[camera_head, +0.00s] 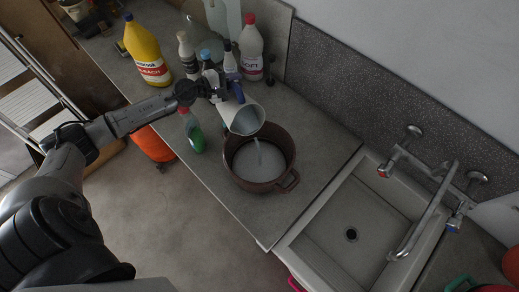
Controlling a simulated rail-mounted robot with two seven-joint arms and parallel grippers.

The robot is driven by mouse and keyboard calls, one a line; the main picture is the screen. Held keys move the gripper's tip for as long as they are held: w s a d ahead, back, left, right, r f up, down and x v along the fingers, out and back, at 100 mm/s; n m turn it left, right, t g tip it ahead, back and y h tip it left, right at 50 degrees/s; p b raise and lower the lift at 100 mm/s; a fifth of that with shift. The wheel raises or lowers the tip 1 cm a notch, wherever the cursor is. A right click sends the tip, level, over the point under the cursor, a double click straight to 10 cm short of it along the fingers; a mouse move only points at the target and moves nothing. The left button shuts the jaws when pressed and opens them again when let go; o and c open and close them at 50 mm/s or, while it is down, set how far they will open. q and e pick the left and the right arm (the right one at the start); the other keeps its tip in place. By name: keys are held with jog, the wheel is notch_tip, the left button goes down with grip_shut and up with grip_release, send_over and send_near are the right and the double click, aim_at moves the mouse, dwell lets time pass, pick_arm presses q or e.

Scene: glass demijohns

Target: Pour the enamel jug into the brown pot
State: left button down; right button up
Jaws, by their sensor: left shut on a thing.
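The enamel jug (228,112) is pale with a blue handle and hangs tilted above the left rim of the brown pot (282,180). A thin pale stream runs from the jug's side down into the pot, and pale liquid covers the pot's bottom. The pot stands upright on the grey counter, near the sink. My left gripper (216,88) is at the jug's far side, shut on it by its blue handle; the fingertips are partly hidden. My right gripper is not in view.
Several bottles stand behind the jug, including a yellow bleach bottle (146,52) and a white bottle with a red cap (251,52). A green bottle (194,134) stands near the counter's front edge. The sink (350,215) with its tap (425,215) is at the right.

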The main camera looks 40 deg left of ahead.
aim_at(237, 104)
pick_arm(q)
jog(key=shift+s+d+m+p, duration=0.1)
jog(key=shift+d+m+p, duration=0.2)
jog(key=shift+d, duration=0.1)
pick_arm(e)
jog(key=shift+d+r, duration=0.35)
pick_arm(q)
jog(key=shift+s+d+p, duration=0.1)
jog(key=shift+d+p, duration=0.2)
jog(key=shift+d, duration=0.05)
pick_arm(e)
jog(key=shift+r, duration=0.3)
pick_arm(q)
jog(key=shift+s+d+m+y+p, duration=0.15)
jog(key=shift+d+m+y+p, duration=0.15)
jog(key=shift+d+m+p, duration=0.15)
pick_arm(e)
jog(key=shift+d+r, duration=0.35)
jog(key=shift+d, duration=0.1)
pick_arm(q)
jog(key=shift+s+d+r+m+p, duration=0.1)
jog(key=shift+s+d+m+p, duration=0.05)
jog(key=shift+d+p, duration=0.3)
jog(key=shift+s+d+r+m+p, duration=0.1)
jog(key=shift+d+p, duration=0.2)
jog(key=shift+d, duration=0.2)
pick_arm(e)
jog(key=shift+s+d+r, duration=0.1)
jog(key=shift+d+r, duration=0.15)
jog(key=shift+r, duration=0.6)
